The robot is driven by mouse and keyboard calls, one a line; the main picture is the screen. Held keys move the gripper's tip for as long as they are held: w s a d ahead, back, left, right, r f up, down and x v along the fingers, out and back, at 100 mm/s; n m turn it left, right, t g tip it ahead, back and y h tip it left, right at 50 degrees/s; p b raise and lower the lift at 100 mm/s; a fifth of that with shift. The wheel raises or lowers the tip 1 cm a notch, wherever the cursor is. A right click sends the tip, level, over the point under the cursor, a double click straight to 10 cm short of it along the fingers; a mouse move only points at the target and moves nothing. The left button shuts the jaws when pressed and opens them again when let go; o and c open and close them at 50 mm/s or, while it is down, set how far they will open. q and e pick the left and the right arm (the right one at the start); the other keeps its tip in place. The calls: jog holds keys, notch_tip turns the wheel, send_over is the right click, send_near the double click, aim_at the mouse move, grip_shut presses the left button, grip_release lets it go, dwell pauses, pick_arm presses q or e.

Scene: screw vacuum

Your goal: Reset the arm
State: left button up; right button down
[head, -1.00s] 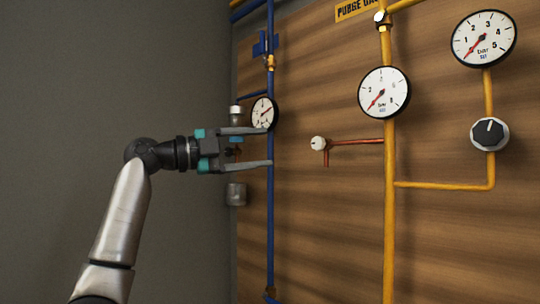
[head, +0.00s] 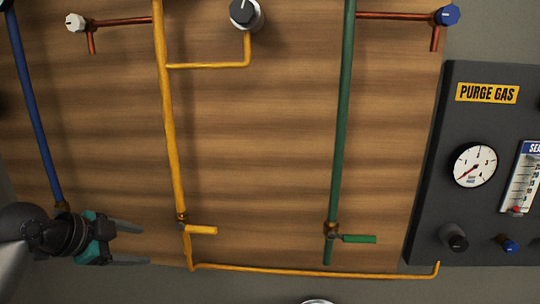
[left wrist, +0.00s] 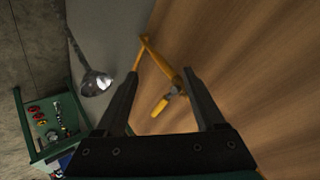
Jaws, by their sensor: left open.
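My left gripper (head: 132,244) is at the lower left of the head view, in front of the wooden panel (head: 260,130). Its two fingers are apart with nothing between them, and they point right. The left wrist view also shows the open fingers (left wrist: 160,95), with the yellow valve handle (left wrist: 161,106) visible beyond the gap. In the head view that yellow handle (head: 202,230) is to the right of the fingertips, apart from them. My right gripper is in neither view.
A yellow pipe (head: 171,130), a green pipe (head: 340,130) with a green handle (head: 359,239), and a blue pipe (head: 36,120) run down the panel. A dark purge gas panel (head: 440,180) stands at right. A green tool cart (left wrist: 40,153) and a metal lamp-like object (left wrist: 94,82) show in the left wrist view.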

pick_arm(q)
jog(key=s+d+f+n+g+y, duration=0.15)
jog(key=s+d+f+n, duration=0.3)
jog(key=s+f, duration=0.5)
jog(key=s+d+f+n+g+y, duration=0.1)
jog(key=s+d+f+n+g, duration=0.15)
jog(key=s+d+f, duration=0.55)
jog(key=s+f+n+g+y, duration=0.1)
jog(key=s+f+n, duration=0.3)
jog(key=s, duration=0.7)
notch_tip(320, 180, down, 25)
jog(key=s+n+g+b, duration=0.1)
jog(key=s+g+b, duration=0.1)
jog(key=b, duration=0.2)
jog(key=s+a+f+b, duration=0.3)
jog(key=s+f+b, duration=0.1)
jog(key=s+f, duration=1.1)
notch_tip(320, 180, down, 4)
jog(key=shift+s+r+g+y, duration=0.25)
jog(key=shift+s+g+y, duration=0.1)
jog(key=shift+s+g, duration=0.05)
